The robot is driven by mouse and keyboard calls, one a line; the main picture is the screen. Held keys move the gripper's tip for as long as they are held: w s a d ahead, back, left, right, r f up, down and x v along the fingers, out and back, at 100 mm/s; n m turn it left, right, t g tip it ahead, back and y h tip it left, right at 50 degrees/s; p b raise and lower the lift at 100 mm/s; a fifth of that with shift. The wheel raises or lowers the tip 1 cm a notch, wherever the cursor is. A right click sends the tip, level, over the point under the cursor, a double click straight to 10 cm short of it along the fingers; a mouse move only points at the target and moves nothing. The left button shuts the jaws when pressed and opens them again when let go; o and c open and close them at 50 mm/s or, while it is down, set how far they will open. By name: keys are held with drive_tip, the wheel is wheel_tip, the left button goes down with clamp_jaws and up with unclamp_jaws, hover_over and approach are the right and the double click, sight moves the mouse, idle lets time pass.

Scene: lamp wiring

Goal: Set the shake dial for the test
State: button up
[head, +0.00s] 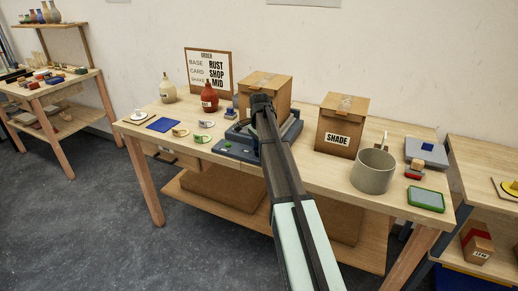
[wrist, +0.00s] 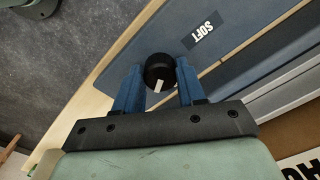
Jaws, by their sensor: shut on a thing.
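The shake dial (wrist: 158,64) is a round black knob with a white pointer mark, on a blue panel in the wrist view. My gripper (wrist: 159,74) is shut on it, one blue finger on each side. The pointer mark lies on the knob's lower part, towards my gripper's palm. A label reading SOFT (wrist: 200,34) is on the panel, up and right of the dial; no other setting label is readable there. In the head view the blue shake machine (head: 232,148) carries a cardboard box (head: 280,88). My arm hides the dial and fingertips there. The order board (head: 208,68) reads RUST, SHOP, MID.
A SHADE box (head: 342,125), a grey pot (head: 374,172) and a green-rimmed pad (head: 426,200) are on the right. The table's front edge lies below my arm.

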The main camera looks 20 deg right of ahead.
drive_tip(key=n, duration=0.5)
drive_tip(key=shift+d+n, duration=0.1)
drive_tip(key=shift+n, duration=0.3)
drive_tip(key=n, duration=0.6)
idle(0.5)
drive_tip(key=o, duration=1.1)
drive_tip(key=shift+c, duration=0.2)
drive_tip(key=shift+r, duration=0.1)
wheel_tip(320, 180, up, 14)
drive_tip(key=shift+d, duration=0.2)
drive_tip(key=shift+f, duration=0.2)
